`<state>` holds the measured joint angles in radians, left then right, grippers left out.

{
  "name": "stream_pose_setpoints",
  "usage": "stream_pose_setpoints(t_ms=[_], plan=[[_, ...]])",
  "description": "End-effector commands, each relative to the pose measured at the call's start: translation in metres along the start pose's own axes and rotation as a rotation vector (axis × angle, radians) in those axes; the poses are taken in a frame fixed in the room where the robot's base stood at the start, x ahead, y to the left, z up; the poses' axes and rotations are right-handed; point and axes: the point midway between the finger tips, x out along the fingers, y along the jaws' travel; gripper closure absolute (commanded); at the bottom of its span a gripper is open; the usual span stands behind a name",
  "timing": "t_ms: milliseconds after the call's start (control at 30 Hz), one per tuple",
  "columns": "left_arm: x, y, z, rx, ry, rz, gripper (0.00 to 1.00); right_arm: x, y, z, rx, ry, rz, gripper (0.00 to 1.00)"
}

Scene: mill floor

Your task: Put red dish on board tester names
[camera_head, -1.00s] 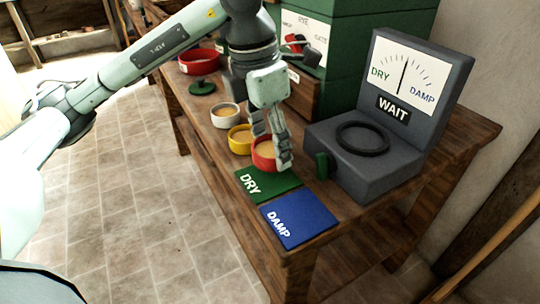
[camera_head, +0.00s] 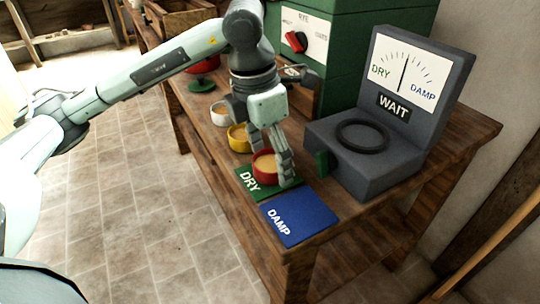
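The red dish (camera_head: 264,171), with tan contents, is between the fingers of my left gripper (camera_head: 270,150), which is shut on it. The dish appears upright, over the back edge of the green DRY board (camera_head: 254,184); I cannot tell whether it touches the board. The blue DAMP board (camera_head: 300,219) lies in front of it and is empty. The grey tester (camera_head: 365,165) stands to the right, with a black ring on its base. Its sign (camera_head: 393,106) reads WAIT and its needle is near upright, between DRY and DAMP. My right gripper is not in view.
A yellow dish (camera_head: 239,138) and a white dish (camera_head: 221,114) stand behind the red dish on the wooden bench (camera_head: 350,222). A green machine (camera_head: 365,20) with a red knob (camera_head: 296,42) stands behind my gripper. A red bowl is partly hidden behind my arm.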

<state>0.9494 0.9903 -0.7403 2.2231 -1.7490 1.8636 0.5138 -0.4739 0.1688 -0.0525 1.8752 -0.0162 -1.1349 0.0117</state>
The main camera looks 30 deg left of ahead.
Motion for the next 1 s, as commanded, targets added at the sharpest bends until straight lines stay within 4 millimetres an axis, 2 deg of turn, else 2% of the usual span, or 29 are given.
stream_pose_setpoints(t_ms=[300,367,700,833,900,1000], plan=[[-0.004,0.0,0.001,0.0,0.0,0.0,0.23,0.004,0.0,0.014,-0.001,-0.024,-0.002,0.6],[-0.008,0.0,0.001,0.0,-0.002,0.001,0.23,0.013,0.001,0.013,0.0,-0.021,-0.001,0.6],[-0.082,0.001,0.002,0.0,-0.005,0.002,0.23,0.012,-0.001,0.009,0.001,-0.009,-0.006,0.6],[-0.106,0.001,0.002,0.0,-0.004,0.003,0.23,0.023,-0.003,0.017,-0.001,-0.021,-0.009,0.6],[-0.114,0.001,0.001,0.0,-0.003,0.003,0.23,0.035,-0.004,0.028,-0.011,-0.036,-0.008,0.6],[-0.121,0.0,0.001,0.0,-0.002,0.001,0.23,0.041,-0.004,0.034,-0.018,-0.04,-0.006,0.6]])
